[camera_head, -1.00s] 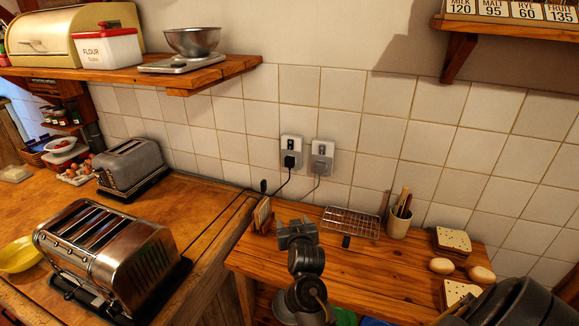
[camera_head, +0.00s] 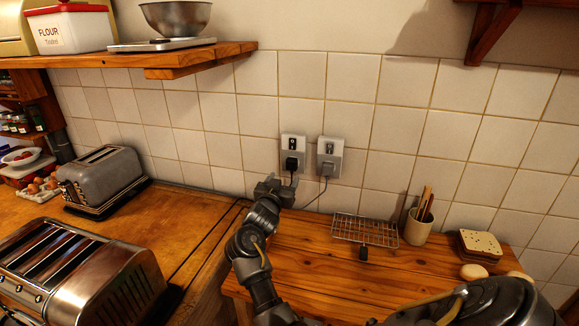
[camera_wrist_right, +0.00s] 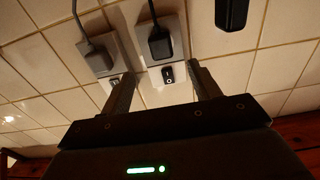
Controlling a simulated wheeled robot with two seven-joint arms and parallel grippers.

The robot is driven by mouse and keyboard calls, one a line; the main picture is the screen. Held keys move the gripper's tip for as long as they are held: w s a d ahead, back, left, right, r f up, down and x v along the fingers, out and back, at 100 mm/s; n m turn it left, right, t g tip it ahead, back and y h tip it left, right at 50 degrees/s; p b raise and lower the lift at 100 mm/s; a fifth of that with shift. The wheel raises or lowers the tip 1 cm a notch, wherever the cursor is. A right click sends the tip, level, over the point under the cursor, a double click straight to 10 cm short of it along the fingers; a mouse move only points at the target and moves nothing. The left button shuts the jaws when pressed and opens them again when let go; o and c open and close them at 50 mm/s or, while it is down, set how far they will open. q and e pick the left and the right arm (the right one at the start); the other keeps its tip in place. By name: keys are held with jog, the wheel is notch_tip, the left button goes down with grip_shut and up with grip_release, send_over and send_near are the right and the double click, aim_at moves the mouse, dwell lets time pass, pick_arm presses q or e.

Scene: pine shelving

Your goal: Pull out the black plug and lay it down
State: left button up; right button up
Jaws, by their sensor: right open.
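The black plug (camera_head: 291,164) sits in the left wall socket (camera_head: 293,145), its cord hanging down behind my gripper. In the right wrist view the black plug (camera_wrist_right: 160,43) is in its socket plate, which shows upside down with a rocker switch. My right gripper (camera_head: 273,184) is open and empty, just below and left of the plug in the head view. In the wrist view its two fingers (camera_wrist_right: 164,86) are spread on either side of the switch, and the plug is beyond their tips, not between them. My left gripper is not in view.
A grey plug (camera_head: 327,169) sits in the neighbouring socket, close by. A dark oblong object (camera_wrist_right: 232,12) is near the wrist view's top edge. A wire rack (camera_head: 364,229) and a utensil pot (camera_head: 418,227) stand on the wooden table (camera_head: 320,262), which has bare space in front.

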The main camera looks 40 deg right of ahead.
aim_at(291, 166)
jog(key=b+x, duration=0.4)
jog(key=x, duration=0.3)
jog(key=shift+w+d+f, duration=0.15)
jog(key=shift+w+d, duration=0.05)
jog(key=shift+w, duration=0.1)
jog(key=shift+w+d, duration=0.3)
jog(key=shift+d, duration=0.15)
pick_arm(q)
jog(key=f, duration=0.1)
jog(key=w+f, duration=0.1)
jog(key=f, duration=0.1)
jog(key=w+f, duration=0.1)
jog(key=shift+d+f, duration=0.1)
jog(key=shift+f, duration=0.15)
pick_arm(e)
jog(key=shift+w+d, duration=0.15)
jog(key=shift+d, duration=0.05)
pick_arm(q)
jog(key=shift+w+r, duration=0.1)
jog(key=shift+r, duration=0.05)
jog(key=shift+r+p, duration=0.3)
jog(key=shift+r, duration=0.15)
